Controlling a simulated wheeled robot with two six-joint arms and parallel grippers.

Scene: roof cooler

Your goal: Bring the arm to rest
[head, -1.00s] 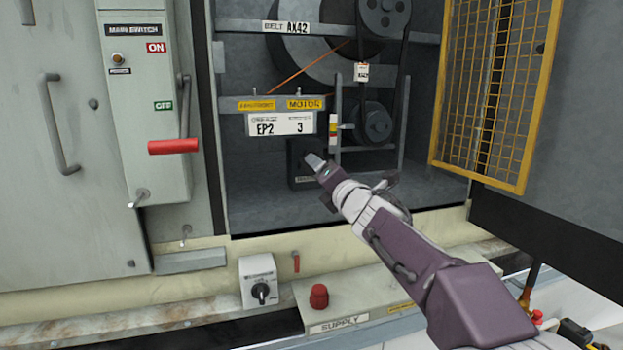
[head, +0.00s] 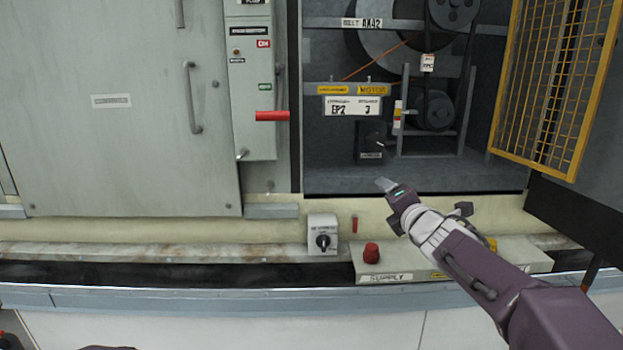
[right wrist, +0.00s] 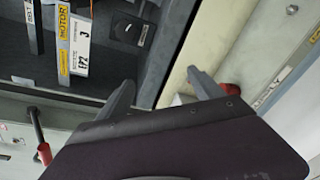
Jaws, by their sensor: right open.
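My right arm comes in from the lower right in the head view. Its gripper (head: 388,189) is in front of the lower edge of the open machine compartment, apart from everything around it. In the right wrist view the two fingers of the right gripper (right wrist: 160,88) are spread with nothing between them. Beyond them show the compartment's edge and the cream ledge. My left gripper is not in view.
The compartment holds a black box with a knob (head: 371,141), pulleys and belts. A yellow mesh door (head: 553,85) stands open at right. The main switch's red handle (head: 271,116), a grey rotary switch (head: 322,234) and a red knob (head: 371,253) stick out nearby.

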